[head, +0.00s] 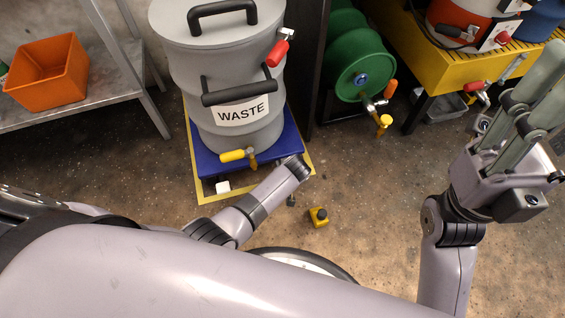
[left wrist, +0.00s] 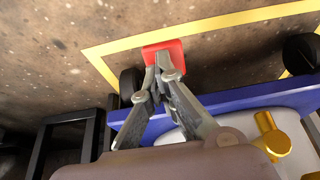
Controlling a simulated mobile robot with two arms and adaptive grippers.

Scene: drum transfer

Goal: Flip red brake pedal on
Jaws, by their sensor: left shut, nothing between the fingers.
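The red brake pedal (left wrist: 163,50) shows in the left wrist view beside a black caster wheel (left wrist: 130,82), at the edge of the blue drum dolly (left wrist: 215,107). My left gripper (left wrist: 161,64) is shut and empty. Its fingertips overlap the pedal's lower edge in the picture; contact is not certain. In the head view my left arm reaches to the dolly's front right corner, and its fingers and the red pedal are hidden. My right gripper (head: 553,76) is raised at the right, open and empty, away from the dolly (head: 205,162).
The grey WASTE drum (head: 215,75) stands on the dolly, inside a yellow floor outline (head: 202,190). A yellow-handled tap (head: 238,155) juts out low at its front. A small yellow block (head: 319,217) lies on the floor. A shelf (head: 115,82) stands left.

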